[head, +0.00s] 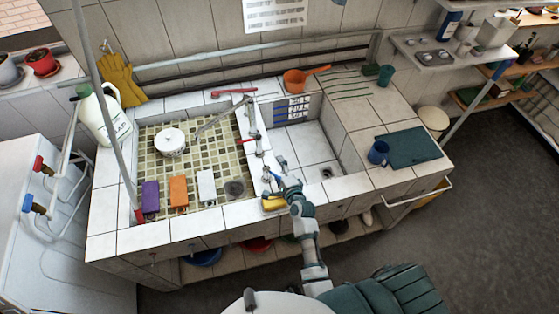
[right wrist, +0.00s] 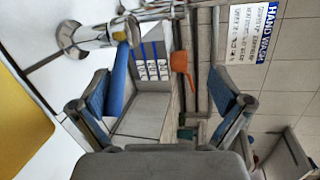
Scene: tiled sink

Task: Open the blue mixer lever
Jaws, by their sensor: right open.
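The blue mixer lever (right wrist: 117,78) is a long blue bar on a chrome tap (right wrist: 92,33) in the right wrist view. In the head view the lever (head: 276,175) is small, on the divider between the two basins, just beyond my right gripper (head: 284,187). My right gripper (right wrist: 160,95) is open, and no object is clamped in it. The lever shows between its fingers, close to the left-hand finger in the wrist view; I cannot tell whether they touch. My left gripper is not in view.
A yellow sponge (head: 274,203) lies on the ledge by my right gripper. The white basin (head: 300,147) is right of the divider; the mosaic basin (head: 205,150) is left. An orange pan (head: 295,81) stands at the back. A blue mug (head: 378,151) is on the right counter.

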